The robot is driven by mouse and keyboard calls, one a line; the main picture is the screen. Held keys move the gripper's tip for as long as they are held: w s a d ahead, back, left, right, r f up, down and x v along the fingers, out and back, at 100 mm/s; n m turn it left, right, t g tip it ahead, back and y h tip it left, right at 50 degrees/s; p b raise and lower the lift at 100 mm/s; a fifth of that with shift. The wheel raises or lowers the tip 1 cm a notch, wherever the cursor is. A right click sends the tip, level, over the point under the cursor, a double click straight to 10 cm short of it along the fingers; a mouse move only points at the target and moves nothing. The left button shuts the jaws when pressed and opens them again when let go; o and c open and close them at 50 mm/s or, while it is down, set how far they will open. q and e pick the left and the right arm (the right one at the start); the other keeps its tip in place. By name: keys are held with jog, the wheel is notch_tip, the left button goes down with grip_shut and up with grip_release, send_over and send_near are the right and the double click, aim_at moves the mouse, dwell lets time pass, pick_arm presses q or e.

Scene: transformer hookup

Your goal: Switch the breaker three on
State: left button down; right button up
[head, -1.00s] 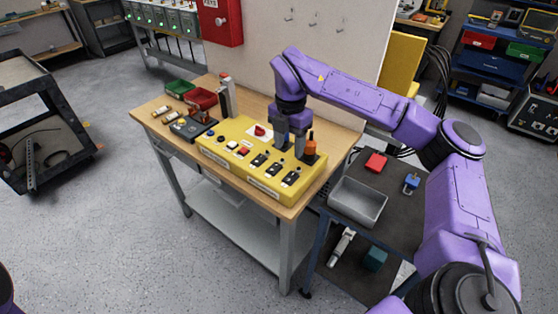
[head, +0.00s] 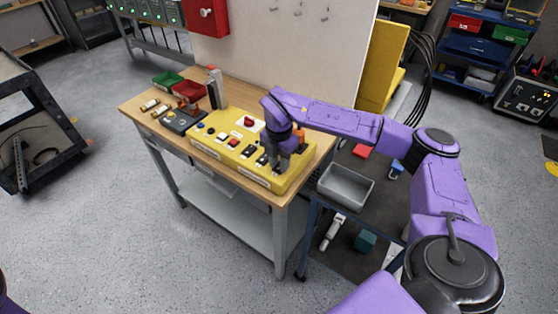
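The yellow control panel (head: 212,150) lies on the workbench. A row of black breaker switches (head: 247,153) runs along its front right part. My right gripper (head: 276,167) points down over the right end of this row, with its fingertips at or just above the panel. The gripper hides the rightmost switch, so its position cannot be seen. Contact and finger gap are too small to tell. My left gripper is out of view.
A red button (head: 248,121) and an orange handle (head: 300,136) stand on the panel behind the breakers. A grey tray (head: 345,185) sits on the lower cart at right.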

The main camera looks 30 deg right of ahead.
grip_shut()
jog(key=shift+w+d+f+y+b, duration=0.1)
jog(key=shift+d+f+y+b, duration=0.15)
jog(key=shift+y+b, duration=0.4)
jog(key=shift+d+r+g+y+b, duration=0.15)
jog(key=shift+r+g+y+b, duration=0.1)
jog(key=shift+g+y+b, duration=0.45)
jog(key=o, duration=0.7)
grip_release()
jog(key=shift+r, duration=0.15)
jog(key=b+v, duration=0.1)
jog(key=v, duration=0.9)
jog(key=shift+d+r+b, duration=0.1)
jog(key=shift+r+b, duration=0.1)
jog(key=shift+b, duration=0.1)
